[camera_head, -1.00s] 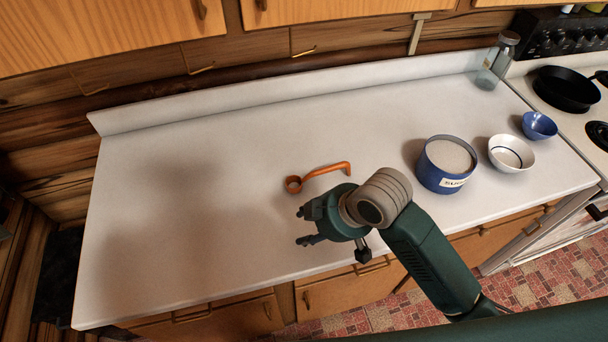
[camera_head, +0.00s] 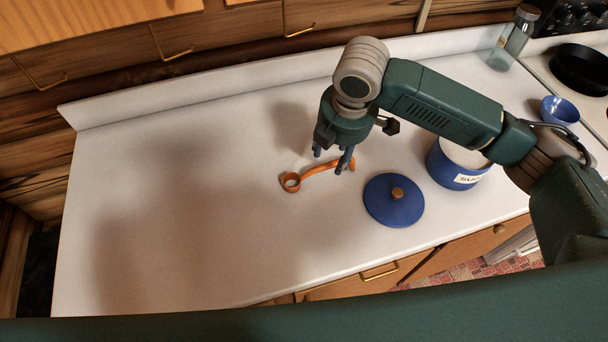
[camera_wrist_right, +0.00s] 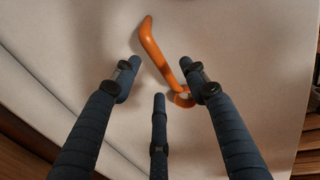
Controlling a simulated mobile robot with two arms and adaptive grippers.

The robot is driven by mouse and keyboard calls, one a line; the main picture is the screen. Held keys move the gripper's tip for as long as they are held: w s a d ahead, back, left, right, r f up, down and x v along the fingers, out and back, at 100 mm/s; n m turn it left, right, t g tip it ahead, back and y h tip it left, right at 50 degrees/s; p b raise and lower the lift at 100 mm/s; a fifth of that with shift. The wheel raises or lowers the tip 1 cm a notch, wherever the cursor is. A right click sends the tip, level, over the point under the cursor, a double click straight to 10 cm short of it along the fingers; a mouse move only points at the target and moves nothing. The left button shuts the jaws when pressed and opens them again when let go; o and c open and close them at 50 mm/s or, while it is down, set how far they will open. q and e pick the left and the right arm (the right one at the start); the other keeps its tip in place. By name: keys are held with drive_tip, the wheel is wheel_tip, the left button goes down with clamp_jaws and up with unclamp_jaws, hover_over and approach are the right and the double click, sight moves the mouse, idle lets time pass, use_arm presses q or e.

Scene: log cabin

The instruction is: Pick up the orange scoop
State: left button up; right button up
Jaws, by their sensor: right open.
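The orange scoop (camera_head: 292,181) lies on the white counter (camera_head: 200,200), its ring-shaped bowl to the left and its handle running right. My right gripper (camera_head: 333,160) points down over the handle end, fingers open and empty. In the right wrist view the scoop (camera_wrist_right: 160,52) shows beyond and between the spread fingers of the right gripper (camera_wrist_right: 160,88). I cannot tell how high the fingers are above the scoop. My left gripper is not in view.
A blue lid (camera_head: 393,203) with a wooden knob lies right of the scoop. A blue bowl (camera_head: 559,110), a glass jar (camera_head: 508,45) and a black pan (camera_head: 580,68) are farther right. The counter's left is clear.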

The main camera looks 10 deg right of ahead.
sight(330, 162)
drive_tip(key=f, duration=0.1)
drive_tip(key=f+p, duration=0.1)
drive_tip(key=f, duration=0.1)
drive_tip(key=w+f+p, duration=0.1)
drive_tip(key=f, duration=0.1)
drive_tip(key=shift+w+a+f, duration=0.1)
drive_tip(key=shift+a+f, duration=0.15)
drive_tip(key=shift+f, duration=0.15)
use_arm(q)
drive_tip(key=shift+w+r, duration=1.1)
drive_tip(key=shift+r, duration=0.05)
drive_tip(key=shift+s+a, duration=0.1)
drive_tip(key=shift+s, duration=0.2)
use_arm(e)
clamp_jaws()
